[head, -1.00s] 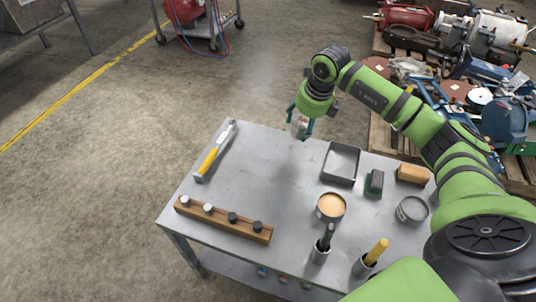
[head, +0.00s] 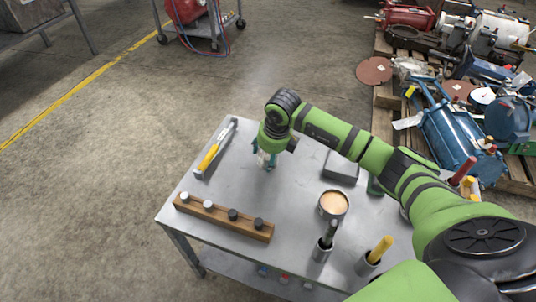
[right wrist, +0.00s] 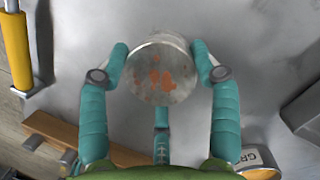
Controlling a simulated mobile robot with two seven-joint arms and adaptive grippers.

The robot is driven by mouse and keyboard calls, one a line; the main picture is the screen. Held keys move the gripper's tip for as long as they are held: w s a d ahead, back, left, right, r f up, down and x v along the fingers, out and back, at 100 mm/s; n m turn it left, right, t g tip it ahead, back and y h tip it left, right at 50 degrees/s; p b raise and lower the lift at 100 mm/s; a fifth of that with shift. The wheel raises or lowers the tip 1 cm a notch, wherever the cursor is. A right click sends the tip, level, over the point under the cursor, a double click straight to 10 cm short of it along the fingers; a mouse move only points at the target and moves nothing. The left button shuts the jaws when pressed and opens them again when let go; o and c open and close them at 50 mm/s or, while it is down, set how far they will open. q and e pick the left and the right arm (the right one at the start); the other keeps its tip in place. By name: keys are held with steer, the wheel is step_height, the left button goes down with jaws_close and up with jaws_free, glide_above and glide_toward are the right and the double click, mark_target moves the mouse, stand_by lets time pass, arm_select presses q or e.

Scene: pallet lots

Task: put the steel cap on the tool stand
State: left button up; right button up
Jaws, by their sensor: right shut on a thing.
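My right gripper (head: 266,164) points down over the middle of the grey table and is shut on a round, steel-coloured piece (right wrist: 160,72), which I take for the steel cap. In the right wrist view its round face has rust-orange spots, and teal fingers close around its sides. It appears held above the tabletop. A wooden stand (head: 222,217), which may be the tool stand, lies along the table's front left edge. My left gripper is not in view.
A yellow-handled tool (head: 211,157) lies at the left of the table (head: 300,190). An open tin (head: 333,204), a cup with a dark-handled tool (head: 321,253) and a cup with a yellow handle (head: 367,265) stand right. A grey tray (head: 341,167) is partly hidden by my arm.

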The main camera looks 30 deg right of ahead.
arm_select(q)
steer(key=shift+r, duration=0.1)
arm_select(e)
steer(key=o, duration=1.4)
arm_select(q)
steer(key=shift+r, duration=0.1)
arm_select(e)
steer(key=shift+r, duration=0.4)
arm_select(q)
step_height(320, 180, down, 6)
steer(key=p, duration=0.2)
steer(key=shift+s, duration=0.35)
arm_select(e)
steer(key=v, duration=1.1)
steer(key=shift+s+r, duration=0.2)
